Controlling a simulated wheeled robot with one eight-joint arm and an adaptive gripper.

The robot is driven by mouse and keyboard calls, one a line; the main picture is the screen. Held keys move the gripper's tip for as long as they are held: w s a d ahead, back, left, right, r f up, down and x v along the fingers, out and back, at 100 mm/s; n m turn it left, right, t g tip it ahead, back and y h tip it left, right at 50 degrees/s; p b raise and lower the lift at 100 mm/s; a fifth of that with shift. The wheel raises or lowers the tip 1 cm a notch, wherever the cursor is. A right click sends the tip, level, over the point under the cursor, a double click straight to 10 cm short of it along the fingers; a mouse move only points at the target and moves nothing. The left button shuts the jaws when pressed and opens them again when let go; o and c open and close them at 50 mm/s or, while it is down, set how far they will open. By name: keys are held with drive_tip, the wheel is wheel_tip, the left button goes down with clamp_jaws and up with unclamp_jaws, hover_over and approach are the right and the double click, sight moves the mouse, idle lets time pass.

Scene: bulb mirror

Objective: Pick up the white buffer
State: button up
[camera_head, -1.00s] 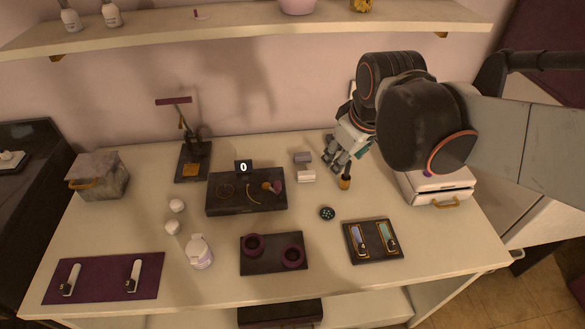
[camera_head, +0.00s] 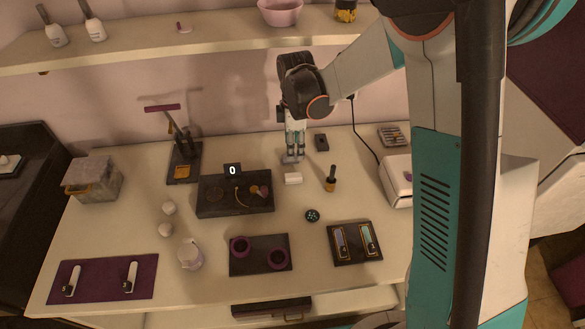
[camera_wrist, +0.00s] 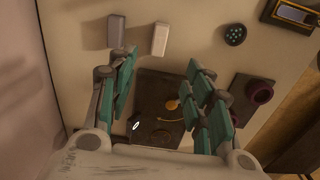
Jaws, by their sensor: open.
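The white buffer (camera_head: 293,179) is a small pale block on the table, just behind the right end of the black display tray. It also shows in the wrist view (camera_wrist: 160,39), at the top between the fingertip lines. A grey block (camera_wrist: 116,30) of similar shape lies beside it. In the head view the grey block (camera_head: 291,160) is behind the white buffer, partly hidden by my fingers. My gripper (camera_head: 292,156) points down above the grey block, behind the white buffer. In the wrist view my gripper (camera_wrist: 161,62) is open, with nothing between the teal finger pads.
The black display tray (camera_head: 235,208) with a "0" sign stands left of the white buffer. A gold-based bottle (camera_head: 330,183) stands upright to its right. A black round item (camera_head: 312,215) lies nearer the front. The wall shelf (camera_head: 215,42) runs above the table's back.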

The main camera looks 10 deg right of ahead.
sight(293, 175)
drive_tip(key=f+b, duration=0.2)
drive_tip(key=f, duration=0.5)
drive_tip(key=f+b, duration=0.2)
drive_tip(key=f, duration=0.5)
drive_tip(key=shift+w+a+f, duration=0.1)
drive_tip(key=shift+w+f, duration=0.1)
drive_tip(key=shift+f, duration=0.2)
drive_tip(key=shift+c, duration=0.6)
drive_tip(key=c, duration=0.8)
